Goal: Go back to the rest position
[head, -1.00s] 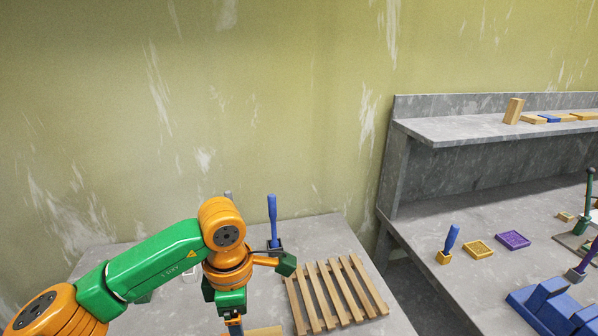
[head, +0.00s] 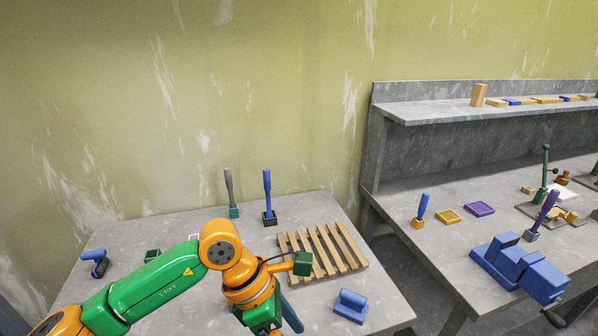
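My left arm (head: 150,288) comes in from the left over the near table. Its wrist (head: 240,270) bends downward at the bottom of the head view. The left gripper's fingers are below the frame, so I cannot see whether they hold anything. My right gripper does not show in the head view.
The near table (head: 180,228) bears a wooden slatted rack (head: 322,250), a blue-handled tool (head: 268,195), a grey-handled tool (head: 230,190), and a blue block with a handle (head: 350,305).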

